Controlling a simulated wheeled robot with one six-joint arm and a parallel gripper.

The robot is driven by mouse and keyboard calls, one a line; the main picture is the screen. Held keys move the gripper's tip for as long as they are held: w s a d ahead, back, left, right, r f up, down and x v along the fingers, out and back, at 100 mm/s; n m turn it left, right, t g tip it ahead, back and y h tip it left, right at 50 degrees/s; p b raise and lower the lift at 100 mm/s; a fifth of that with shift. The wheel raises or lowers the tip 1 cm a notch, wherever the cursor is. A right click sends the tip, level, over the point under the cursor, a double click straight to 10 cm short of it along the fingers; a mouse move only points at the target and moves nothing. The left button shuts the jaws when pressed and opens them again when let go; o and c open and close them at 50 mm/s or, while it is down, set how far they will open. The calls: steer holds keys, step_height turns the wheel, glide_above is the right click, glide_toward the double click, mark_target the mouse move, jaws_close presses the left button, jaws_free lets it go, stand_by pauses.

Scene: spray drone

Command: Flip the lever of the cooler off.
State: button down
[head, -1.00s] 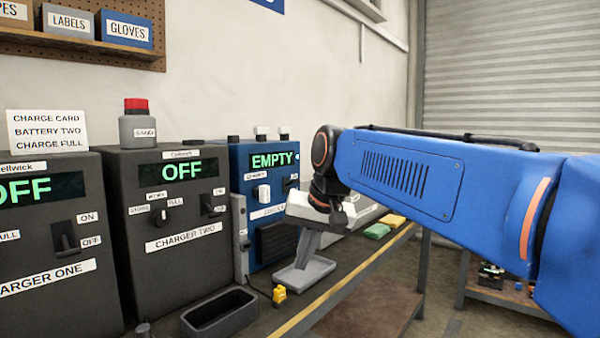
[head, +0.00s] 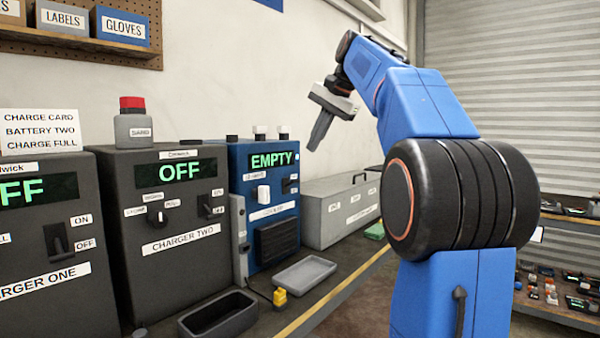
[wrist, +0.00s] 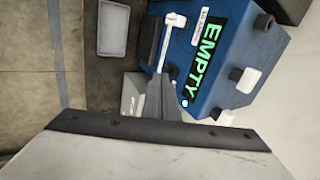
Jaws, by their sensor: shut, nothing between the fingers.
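The cooler appears to be the blue box (head: 262,165) with a green EMPTY display (head: 272,160); its lower label is too small to read surely. It stands on the bench right of CHARGER TWO. A small dark lever (head: 289,185) sits right of a white knob (head: 262,195) below the display; its setting is too small to tell. My gripper (head: 314,146) is shut and empty, pointing down, raised in front of and right of the box, apart from it. In the wrist view, my shut fingers (wrist: 164,98) overlap the view of the blue box (wrist: 206,55) and partly cover its face.
CHARGER ONE (head: 60,300) and CHARGER TWO (head: 170,270) stand to the left, both showing OFF. A dark tray (head: 218,315), a grey tray (head: 305,273) and a yellow plug (head: 280,298) lie in front. A grey lidded case (head: 340,212) stands right of the cooler.

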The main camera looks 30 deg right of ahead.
mark_target(297, 180)
steer(key=shift+m, duration=0.5)
steer(key=w+d+r, duration=0.1)
steer(key=d+r, duration=0.1)
steer(key=d, duration=0.1)
steer(key=shift+w+r, duration=0.2)
steer(key=shift+w, duration=0.15)
steer(key=shift+f, duration=0.15)
steer(key=x, duration=1.3)
steer(key=shift+w+a+f, duration=0.15)
steer(key=shift+w+f, duration=0.1)
steer(key=shift+w, duration=0.1)
steer(key=shift+s, duration=0.1)
